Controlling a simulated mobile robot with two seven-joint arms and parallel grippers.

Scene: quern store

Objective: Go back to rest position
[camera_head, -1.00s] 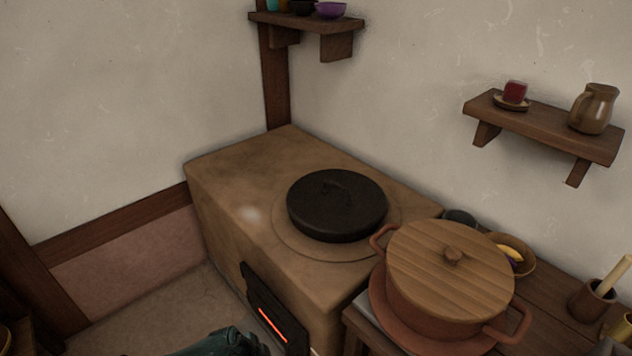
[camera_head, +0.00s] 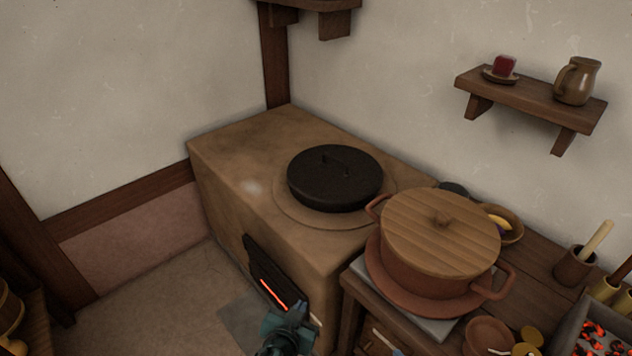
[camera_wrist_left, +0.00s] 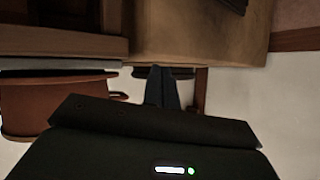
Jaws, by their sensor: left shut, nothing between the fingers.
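My left gripper (camera_head: 298,312) shows at the bottom of the head view, in front of the stove's fire door. Its fingers are shut with nothing between them. It also shows in the left wrist view (camera_wrist_left: 161,72), fingers together and pointing away. It looks apart from the stove and the table. My right gripper is not in view.
A clay stove (camera_head: 235,150) with a black lidded pan (camera_head: 335,180) stands in the corner. Right of it, a table (camera_head: 545,265) holds a wood-lidded pot (camera_head: 440,240) and a tray of embers (camera_head: 605,345). A wall shelf (camera_head: 530,100) hangs above.

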